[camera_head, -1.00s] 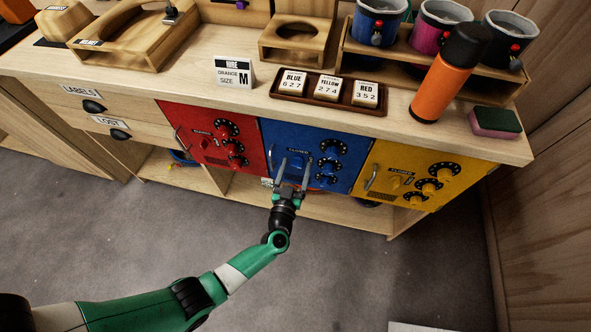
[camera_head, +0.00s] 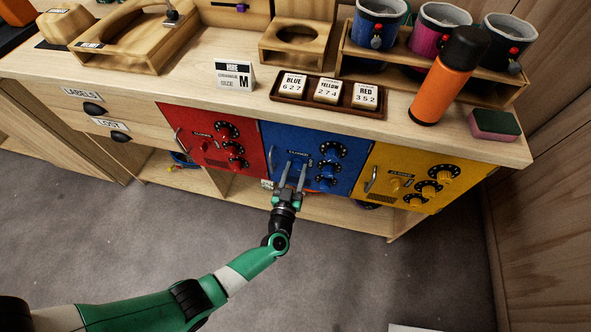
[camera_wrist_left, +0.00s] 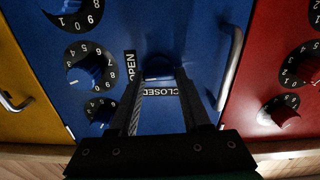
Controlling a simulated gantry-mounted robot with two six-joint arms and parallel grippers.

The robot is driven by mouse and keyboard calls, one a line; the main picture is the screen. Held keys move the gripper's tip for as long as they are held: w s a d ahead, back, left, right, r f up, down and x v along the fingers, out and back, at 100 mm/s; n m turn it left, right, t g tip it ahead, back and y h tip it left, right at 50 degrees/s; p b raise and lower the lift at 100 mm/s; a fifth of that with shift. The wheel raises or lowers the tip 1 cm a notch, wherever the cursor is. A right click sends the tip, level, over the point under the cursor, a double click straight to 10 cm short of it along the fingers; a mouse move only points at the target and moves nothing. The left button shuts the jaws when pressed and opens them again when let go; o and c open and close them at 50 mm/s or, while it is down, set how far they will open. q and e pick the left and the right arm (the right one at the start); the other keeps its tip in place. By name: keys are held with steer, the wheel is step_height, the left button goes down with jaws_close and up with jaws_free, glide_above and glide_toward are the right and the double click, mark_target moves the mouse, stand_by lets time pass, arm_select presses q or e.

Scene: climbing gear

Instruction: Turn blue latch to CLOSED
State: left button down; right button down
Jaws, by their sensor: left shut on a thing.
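The blue latch (camera_head: 295,165) is on the front of the blue locker door (camera_head: 273,139), just under the CLOSED label. My left gripper (camera_head: 293,168) reaches it from below, one finger on each side, and is shut on it. In the left wrist view, upside down to the head view, the latch (camera_wrist_left: 159,70) sits between the fingertips (camera_wrist_left: 160,74). The CLOSED label (camera_wrist_left: 160,92) lies between the fingers, and the vertical OPEN label (camera_wrist_left: 130,66) is beside them. The fingers partly hide the latch, so its exact angle is hard to tell. My right gripper is out of view.
Numbered dials (camera_head: 331,149) and a metal door handle (camera_wrist_left: 230,66) flank the latch. A red door (camera_head: 186,122) and a yellow door (camera_head: 392,155) adjoin. The counter above holds a number tray (camera_head: 330,103) and an orange bottle (camera_head: 442,86). Floor in front is clear.

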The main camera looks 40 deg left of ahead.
arm_select(q)
steer(key=n, duration=0.3)
steer(key=shift+n, duration=0.3)
steer(key=n, duration=0.4)
steer(key=shift+s+a+f+n, duration=0.1)
steer(key=shift+n, duration=0.2)
steer(key=n, duration=0.4)
steer(key=shift+f+n+b, duration=0.1)
steer(key=shift+n+b, duration=0.6)
steer(key=shift+n, duration=1.8)
steer(key=shift+c, duration=1.8)
jaws_free()
steer(key=shift+s, duration=0.1)
